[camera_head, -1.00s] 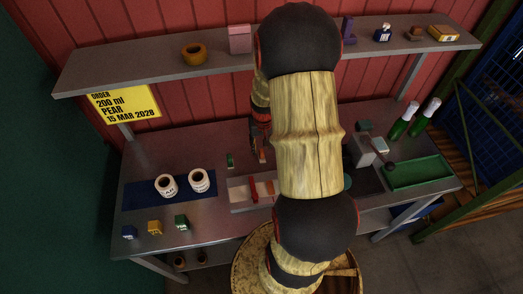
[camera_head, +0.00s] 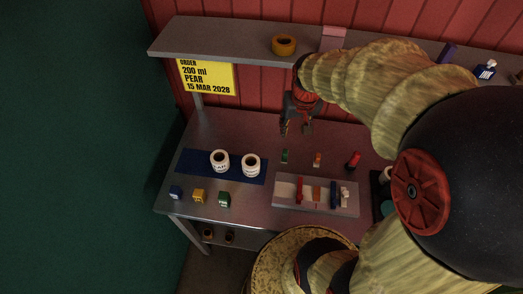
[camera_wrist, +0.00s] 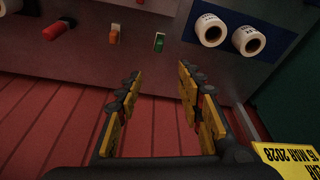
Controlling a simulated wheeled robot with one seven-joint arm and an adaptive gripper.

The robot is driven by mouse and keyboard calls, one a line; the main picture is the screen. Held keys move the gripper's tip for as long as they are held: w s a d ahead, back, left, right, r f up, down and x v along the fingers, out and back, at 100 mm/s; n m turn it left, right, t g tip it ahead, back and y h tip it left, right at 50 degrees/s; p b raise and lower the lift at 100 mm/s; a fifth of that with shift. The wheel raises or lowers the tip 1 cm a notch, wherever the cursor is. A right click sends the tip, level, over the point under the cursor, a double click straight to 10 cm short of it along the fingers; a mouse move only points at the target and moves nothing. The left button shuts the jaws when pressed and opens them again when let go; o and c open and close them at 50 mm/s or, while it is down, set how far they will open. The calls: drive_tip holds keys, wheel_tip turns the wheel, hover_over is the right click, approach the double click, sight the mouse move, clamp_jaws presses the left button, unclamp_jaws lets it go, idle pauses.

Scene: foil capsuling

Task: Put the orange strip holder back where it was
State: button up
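A small orange strip holder (camera_head: 317,160) stands on the grey table behind the pale tray, between a green holder (camera_head: 285,157) and a red one (camera_head: 353,160). In the wrist view the orange holder (camera_wrist: 114,35) is at the top, left of the green holder (camera_wrist: 158,43). My gripper (camera_head: 296,130) hangs above the back of the table, apart from the holders. In the wrist view my gripper (camera_wrist: 160,72) is open, with nothing between its fingers. The tray (camera_head: 283,203) holds red, orange, blue and white pieces; their exact shapes are too small to tell.
A blue mat (camera_head: 196,158) with two white label rolls (camera_head: 220,160) lies on the left of the table. Blue, yellow and green blocks (camera_head: 199,196) stand in front of it. The shelf (camera_head: 230,43) overhangs the back. My arm hides the table's right side.

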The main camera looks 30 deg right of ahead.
drive_tip(key=s+a+r+n+t, duration=0.1)
drive_tip(key=s+a+r, duration=0.2)
drive_tip(key=a, duration=0.3)
drive_tip(key=s+a+r+n+t+y, duration=0.1)
drive_tip(key=s+a+r+n, duration=0.1)
drive_tip(key=a+r, duration=0.3)
drive_tip(key=s+a+r+n+t, duration=0.1)
drive_tip(key=s+a+r+n, duration=0.1)
drive_tip(key=s+a+r, duration=0.2)
drive_tip(key=s+a, duration=0.1)
drive_tip(key=a, duration=0.2)
wheel_tip(320, 180, down, 10)
drive_tip(key=b, duration=1)
drive_tip(key=shift+r, duration=0.1)
drive_tip(key=shift+c, duration=0.5)
drive_tip(key=shift+d, duration=0.15)
drive_tip(key=shift+c, duration=0.4)
